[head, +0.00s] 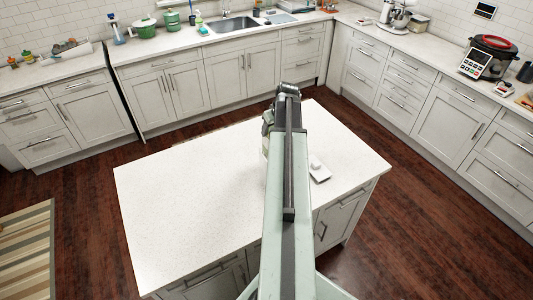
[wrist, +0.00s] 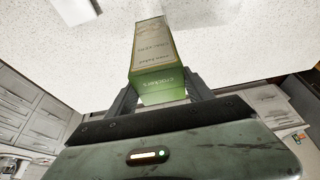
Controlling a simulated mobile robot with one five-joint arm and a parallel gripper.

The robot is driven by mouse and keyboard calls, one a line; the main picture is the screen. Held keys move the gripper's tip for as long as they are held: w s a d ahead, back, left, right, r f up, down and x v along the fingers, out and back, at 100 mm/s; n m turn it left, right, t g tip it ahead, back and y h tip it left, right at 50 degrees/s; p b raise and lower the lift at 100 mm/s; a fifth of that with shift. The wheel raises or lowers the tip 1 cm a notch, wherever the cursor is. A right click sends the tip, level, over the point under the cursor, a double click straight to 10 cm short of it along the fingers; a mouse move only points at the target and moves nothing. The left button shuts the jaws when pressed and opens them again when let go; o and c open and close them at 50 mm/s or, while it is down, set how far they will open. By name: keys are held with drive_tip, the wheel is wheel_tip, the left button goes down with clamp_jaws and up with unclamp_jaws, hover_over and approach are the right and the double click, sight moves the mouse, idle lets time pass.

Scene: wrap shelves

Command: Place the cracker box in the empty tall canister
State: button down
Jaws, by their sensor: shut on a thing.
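The cracker box (wrist: 157,50) is green and cream, with "crackers" printed on its green end. It sits between the two dark fingers of my gripper (wrist: 162,96) in the wrist view, and the gripper is shut on it. The box's far end reaches out over a white speckled surface. In the head view my own arm hides most of the gripper and the box. I cannot make out an empty tall canister in either view.
The white island top (head: 190,200) is mostly bare. A small pale board with a white item (head: 318,168) lies on it, right of my arm. Counters behind hold a green pot (head: 144,28), a sink (head: 232,25), a mixer (head: 395,15) and a cooker (head: 488,58).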

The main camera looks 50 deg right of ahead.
wheel_tip(320, 180, down, 7)
drive_tip(key=b, duration=0.5)
drive_tip(key=shift+r, duration=0.35)
drive_tip(key=shift+f, duration=0.2)
drive_tip(key=shift+c, duration=2.1)
unclamp_jaws()
drive_tip(key=shift+r, duration=0.15)
drive_tip(key=p+v, duration=1.1)
drive_tip(key=v, duration=0.1)
drive_tip(key=shift+p, duration=0.3)
